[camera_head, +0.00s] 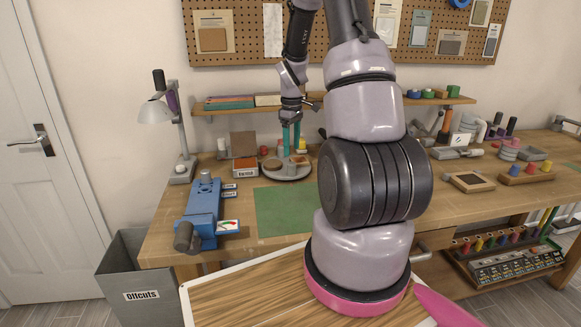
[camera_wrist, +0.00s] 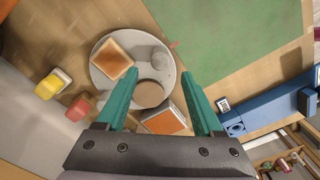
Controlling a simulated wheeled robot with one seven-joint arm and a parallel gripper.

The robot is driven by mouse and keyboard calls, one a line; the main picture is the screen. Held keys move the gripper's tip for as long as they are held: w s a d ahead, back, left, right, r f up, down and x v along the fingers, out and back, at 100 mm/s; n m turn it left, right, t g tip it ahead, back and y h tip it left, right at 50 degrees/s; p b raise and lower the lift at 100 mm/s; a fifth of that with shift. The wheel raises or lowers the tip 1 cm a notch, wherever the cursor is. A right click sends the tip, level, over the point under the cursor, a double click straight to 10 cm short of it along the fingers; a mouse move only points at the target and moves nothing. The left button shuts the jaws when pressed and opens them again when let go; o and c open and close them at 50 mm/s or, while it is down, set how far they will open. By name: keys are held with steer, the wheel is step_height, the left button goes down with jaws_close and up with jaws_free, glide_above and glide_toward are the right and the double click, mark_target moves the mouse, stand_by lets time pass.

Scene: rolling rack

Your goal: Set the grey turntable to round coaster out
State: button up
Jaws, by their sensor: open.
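The grey turntable (camera_head: 283,177) is a round disc on the workbench, behind the green mat. It also shows in the wrist view (camera_wrist: 102,82). A round brown coaster (camera_wrist: 150,93) lies near its edge; in the head view it is on the left of the disc (camera_head: 272,164). A square brown-orange coaster (camera_wrist: 113,60) and a small pale grey piece (camera_wrist: 160,59) are on it too. My gripper (camera_head: 291,147) is above the turntable, teal fingers pointing down. In the wrist view its fingers (camera_wrist: 161,82) are apart on both sides of the round coaster, with nothing held.
A small labelled box (camera_head: 245,167) stands just left of the turntable. The green mat (camera_head: 284,210) lies bare in front. A blue vise (camera_head: 203,205) is at the front left and a lamp (camera_head: 158,110) behind it. A shelf (camera_head: 235,107) runs along the wall.

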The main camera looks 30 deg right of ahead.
mark_target(292, 163)
step_height(292, 163, down, 8)
steer(key=shift+f, duration=0.1)
stand_by(0.4)
jaws_close()
stand_by(1.2)
